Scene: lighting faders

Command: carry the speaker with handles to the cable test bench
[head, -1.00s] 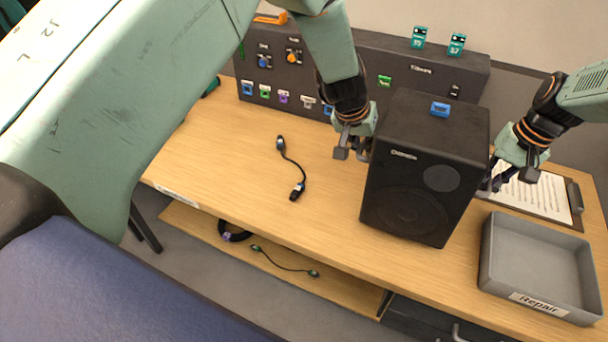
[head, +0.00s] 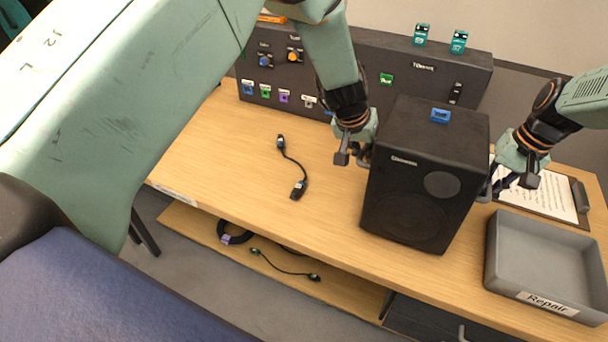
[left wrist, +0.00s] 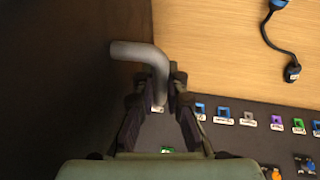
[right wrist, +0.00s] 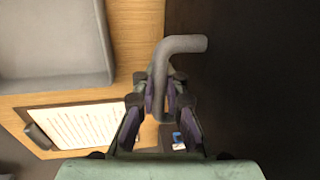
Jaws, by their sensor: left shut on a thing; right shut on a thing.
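The black speaker (head: 410,200) stands upright at the bench, with a blue piece (head: 440,115) on its top. My left gripper (head: 352,160) is at the speaker's left side; in the left wrist view its fingers (left wrist: 158,105) are shut on a grey bent handle (left wrist: 145,55). My right gripper (head: 508,180) is at the right side; in the right wrist view its fingers (right wrist: 160,100) are shut on the other grey handle (right wrist: 182,45). The wooden bench (head: 240,170) with a panel of jacks (head: 330,75) runs behind and beside the speaker. I cannot tell whether the speaker's base touches the bench top.
A grey tray labelled Repair (head: 545,300) sits just right of the speaker. A clipboard with paper (head: 548,195) lies behind it. A short black cable (head: 291,165) lies on the bench to the left. More cables (head: 285,262) lie on the lower shelf. The bench's left part is mostly clear.

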